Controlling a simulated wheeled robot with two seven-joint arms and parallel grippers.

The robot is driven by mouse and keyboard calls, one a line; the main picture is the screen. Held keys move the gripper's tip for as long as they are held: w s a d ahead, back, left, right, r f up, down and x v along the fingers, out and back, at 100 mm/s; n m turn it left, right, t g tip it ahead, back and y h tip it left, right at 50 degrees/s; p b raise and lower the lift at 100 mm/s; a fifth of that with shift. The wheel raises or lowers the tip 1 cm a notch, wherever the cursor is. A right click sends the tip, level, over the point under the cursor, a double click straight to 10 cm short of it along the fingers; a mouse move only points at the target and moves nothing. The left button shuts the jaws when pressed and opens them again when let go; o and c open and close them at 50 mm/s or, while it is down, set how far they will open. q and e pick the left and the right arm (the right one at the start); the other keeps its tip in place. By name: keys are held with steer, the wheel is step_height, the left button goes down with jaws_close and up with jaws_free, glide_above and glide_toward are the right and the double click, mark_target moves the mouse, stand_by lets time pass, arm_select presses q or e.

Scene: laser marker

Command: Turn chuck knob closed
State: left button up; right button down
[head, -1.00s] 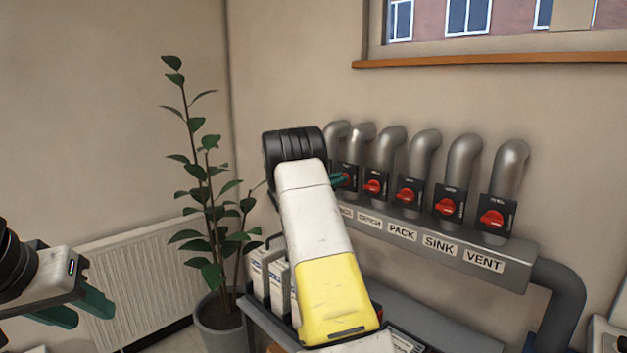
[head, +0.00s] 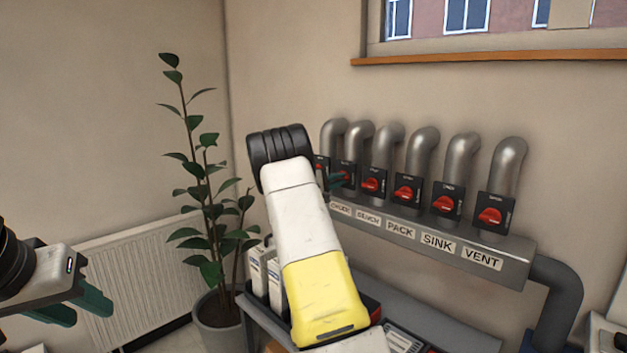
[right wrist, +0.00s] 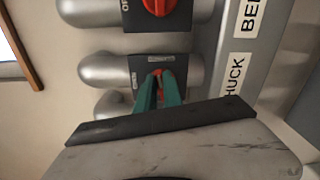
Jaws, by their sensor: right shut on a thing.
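The chuck knob (right wrist: 157,73) is a red knob on a black plate beside the partly seen CHUCK label (right wrist: 235,76). In the right wrist view the two teal fingers of my right gripper (right wrist: 160,80) are shut on it, one on each side. The fingers cover much of the knob, and I cannot tell its exact angle. In the head view the chuck knob (head: 347,176) is partly behind the fingertips of my right gripper (head: 335,180). My left gripper (head: 78,308) is at the lower left, open and empty, away from the valves.
More red knobs, among them the VENT knob (head: 490,217), line the grey manifold (head: 520,262) to the right under curved pipes. The neighbouring knob (right wrist: 158,5) is close in the right wrist view. A plant (head: 205,200) and radiator (head: 145,275) stand left.

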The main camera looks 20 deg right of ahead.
steer(key=shift+f+m, duration=0.2)
steer(key=shift+m, duration=0.9)
steer(key=c, duration=1.5)
jaws_free()
steer(key=shift+a, duration=0.1)
steer(key=v, duration=0.7)
steer(key=shift+s+a, duration=0.15)
steer(key=shift+a, duration=0.2)
